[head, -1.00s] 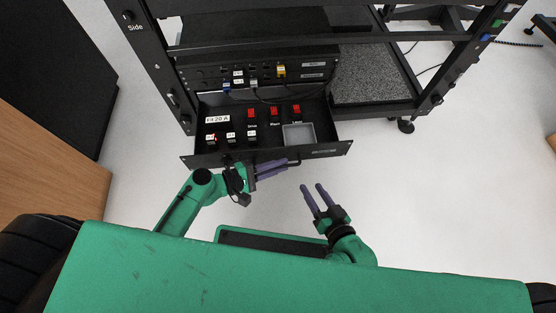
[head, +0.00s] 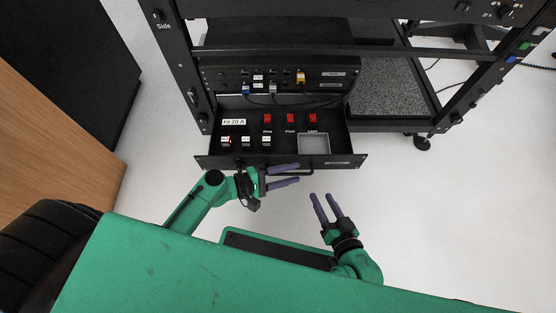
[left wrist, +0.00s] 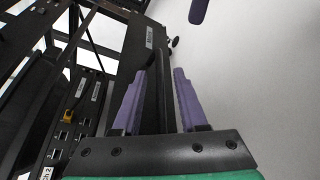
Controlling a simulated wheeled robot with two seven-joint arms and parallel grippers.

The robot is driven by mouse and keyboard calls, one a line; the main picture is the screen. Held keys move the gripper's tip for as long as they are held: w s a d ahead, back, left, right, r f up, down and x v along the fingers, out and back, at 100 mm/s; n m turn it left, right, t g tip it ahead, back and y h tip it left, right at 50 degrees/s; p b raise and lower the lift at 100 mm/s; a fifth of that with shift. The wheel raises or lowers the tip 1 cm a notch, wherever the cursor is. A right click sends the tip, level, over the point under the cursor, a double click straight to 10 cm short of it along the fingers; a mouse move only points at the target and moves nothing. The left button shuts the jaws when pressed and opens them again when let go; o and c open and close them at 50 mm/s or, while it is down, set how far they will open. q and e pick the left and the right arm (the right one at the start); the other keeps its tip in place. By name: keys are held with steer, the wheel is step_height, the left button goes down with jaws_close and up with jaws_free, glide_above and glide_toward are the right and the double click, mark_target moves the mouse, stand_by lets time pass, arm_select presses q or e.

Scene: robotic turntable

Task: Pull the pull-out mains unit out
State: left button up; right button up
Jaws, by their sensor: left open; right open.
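The pull-out mains unit (head: 343,146) is a black drawer that stands out of the rack. Its open top shows red switches, smaller switches, a white label and a grey square tray. Its black front panel (head: 225,161) faces me. My left gripper (head: 298,174) is open just in front of this panel. In the left wrist view, the dark bar handle (left wrist: 163,88) runs between the two purple fingers of my left gripper (left wrist: 163,88), with gaps beside it. My right gripper (head: 325,194) is open and empty, apart from the unit, to the lower right.
The black rack frame (head: 190,75) rises around the unit. A panel with cables and a yellow connector (head: 300,78) sits behind the drawer. A speckled grey shelf (head: 390,95) is at its right. A wooden cabinet (head: 60,140) stands left. The pale floor at right is clear.

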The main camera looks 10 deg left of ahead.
arm_select(q)
steer(key=p+v, duration=0.3)
steer(key=v, duration=1.1)
steer(key=shift+a, duration=0.3)
arm_select(e)
step_height(320, 180, up, 4)
steer(key=shift+w+d+f+n+g, duration=0.1)
steer(key=shift+w+n+g, duration=0.05)
steer(key=shift+n+g, duration=0.2)
arm_select(q)
steer(key=shift+s, duration=0.15)
